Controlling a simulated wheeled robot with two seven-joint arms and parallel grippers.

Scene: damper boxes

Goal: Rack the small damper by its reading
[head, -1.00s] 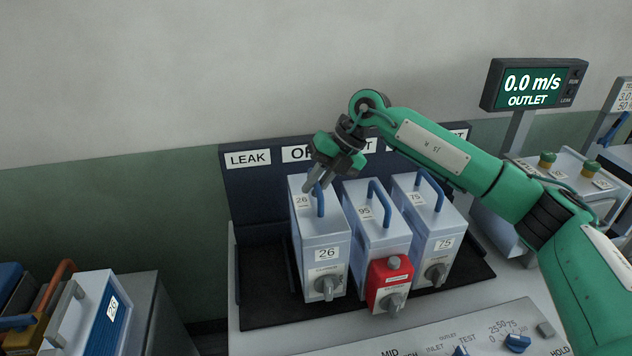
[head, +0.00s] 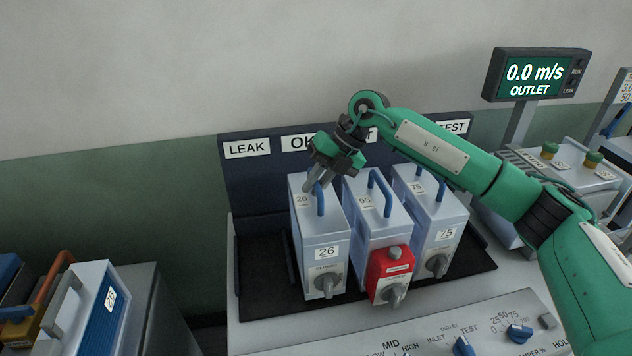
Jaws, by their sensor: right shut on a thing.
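Three light-grey damper boxes with blue handles stand upright side by side on a black mat (head: 262,309). The left box (head: 322,234) is labelled 26, under the OK label. The middle box (head: 377,226) carries a red unit (head: 391,268) with a grey knob on its front. The right box (head: 432,222) is labelled 75. My right gripper (head: 314,186) is shut on the blue handle of the box labelled 26, which stands on the mat. My left gripper is not in view.
The dark rack board (head: 232,180) behind shows LEAK, OK and TEST, other labels being hidden by my arm. A display (head: 537,80) reads 0.0 m/s OUTLET. A control panel (head: 440,330) lies in front. More boxes, one labelled 20 (head: 88,310), stand at lower left.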

